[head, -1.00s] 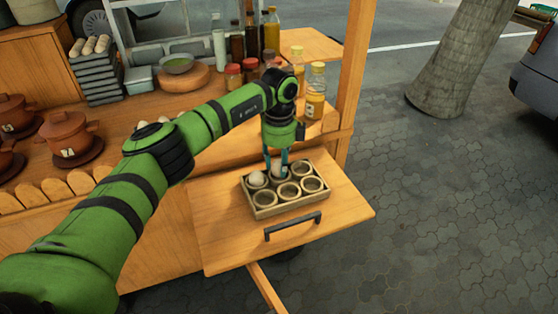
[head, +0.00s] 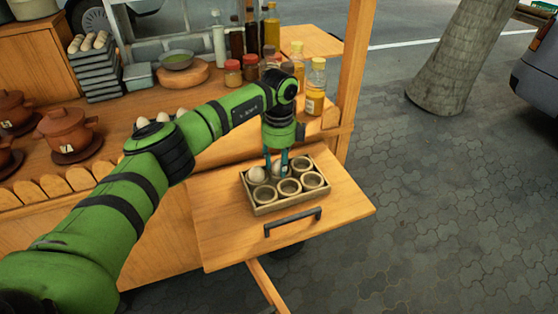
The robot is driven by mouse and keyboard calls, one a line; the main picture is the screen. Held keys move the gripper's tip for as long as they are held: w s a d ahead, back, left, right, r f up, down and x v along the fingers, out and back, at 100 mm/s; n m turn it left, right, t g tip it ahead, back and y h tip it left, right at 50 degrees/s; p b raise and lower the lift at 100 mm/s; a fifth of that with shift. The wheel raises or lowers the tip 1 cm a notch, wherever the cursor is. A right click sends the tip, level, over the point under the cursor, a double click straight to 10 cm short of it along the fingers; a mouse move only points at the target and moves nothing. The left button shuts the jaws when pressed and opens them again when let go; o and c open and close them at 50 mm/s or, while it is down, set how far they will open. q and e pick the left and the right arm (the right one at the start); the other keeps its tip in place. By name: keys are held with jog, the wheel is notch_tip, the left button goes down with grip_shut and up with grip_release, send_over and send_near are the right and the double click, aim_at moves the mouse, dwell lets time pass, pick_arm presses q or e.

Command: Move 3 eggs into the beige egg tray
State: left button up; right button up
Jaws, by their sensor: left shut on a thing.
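The beige egg tray (head: 266,209) has two rows of round cups and sits on a wooden board. A white egg (head: 256,174) rests in its back left cup. My left gripper (head: 277,162) points down over the back middle cup, shut on another white egg (head: 278,171). This egg is at the cup, partly hidden by the fingers; I cannot tell whether it touches the bottom. The front cups and the back right cup look empty. Several more eggs (head: 163,117) show on the counter behind my left arm, partly hidden by it. My right gripper is not in view.
The board (head: 225,240) has a dark handle (head: 292,222) at its front. Sauce bottles (head: 316,88) and red-lidded jars (head: 233,73) stand behind my gripper. A wooden post (head: 355,70) rises at the right. Clay pots (head: 66,130) and stacked trays (head: 100,75) are at the left.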

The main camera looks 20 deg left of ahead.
pick_arm(q)
jog(key=o, duration=0.8)
jog(key=shift+c, duration=0.2)
